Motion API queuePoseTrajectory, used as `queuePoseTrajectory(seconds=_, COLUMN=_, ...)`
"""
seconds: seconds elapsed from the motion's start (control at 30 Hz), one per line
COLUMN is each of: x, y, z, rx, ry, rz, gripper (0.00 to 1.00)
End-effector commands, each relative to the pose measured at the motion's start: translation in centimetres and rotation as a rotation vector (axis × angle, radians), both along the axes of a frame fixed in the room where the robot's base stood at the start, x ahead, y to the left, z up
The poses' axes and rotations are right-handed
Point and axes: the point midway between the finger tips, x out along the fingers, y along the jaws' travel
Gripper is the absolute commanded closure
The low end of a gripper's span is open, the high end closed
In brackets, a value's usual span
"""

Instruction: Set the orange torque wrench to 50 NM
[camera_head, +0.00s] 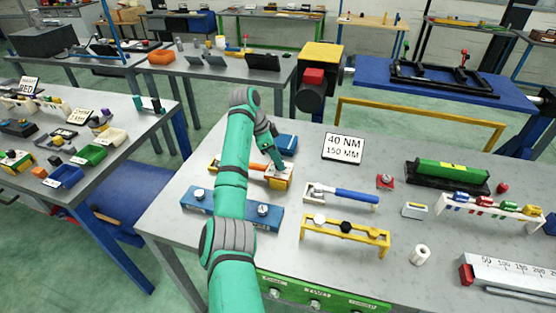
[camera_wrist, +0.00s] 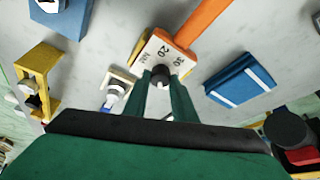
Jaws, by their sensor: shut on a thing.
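An orange torque wrench (camera_head: 249,166) lies on the grey workbench, with its boxy scale head at the right end. In the wrist view its orange handle (camera_wrist: 203,20) runs to the upper right. Its pale scale face (camera_wrist: 165,52) shows NM, 20 and 30; other marks and any pointer are hidden or too small to read. My gripper (camera_wrist: 158,80) is shut on a small dark knob at the edge of the scale head; the fingers partly cover it. In the head view my gripper (camera_head: 281,168) is over the wrench head.
A sign (camera_head: 343,148) behind reads 40 NM, 150 MM. A blue-handled tool (camera_head: 352,196) lies right of the wrench, a blue rack (camera_head: 232,210) in front, and a blue case (camera_head: 288,142) behind. A yellow rack (camera_head: 378,236) stands front right. Bare bench lies around the sign.

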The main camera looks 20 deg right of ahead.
Motion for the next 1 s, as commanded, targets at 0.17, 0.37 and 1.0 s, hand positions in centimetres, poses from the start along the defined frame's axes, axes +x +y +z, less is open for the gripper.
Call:
queuePoseTrajectory(seconds=0.17, x=0.08, y=-0.05, z=0.12, rx=0.0, ry=-0.002, rz=-0.047, gripper=0.98)
queuePoseTrajectory(seconds=0.37, x=0.1, y=-0.04, z=0.1, rx=0.0, ry=-0.002, rz=-0.066, gripper=0.98)
queuePoseTrajectory(seconds=1.0, x=0.07, y=-0.03, z=0.04, rx=0.0, ry=-0.001, rz=-0.066, gripper=0.57)
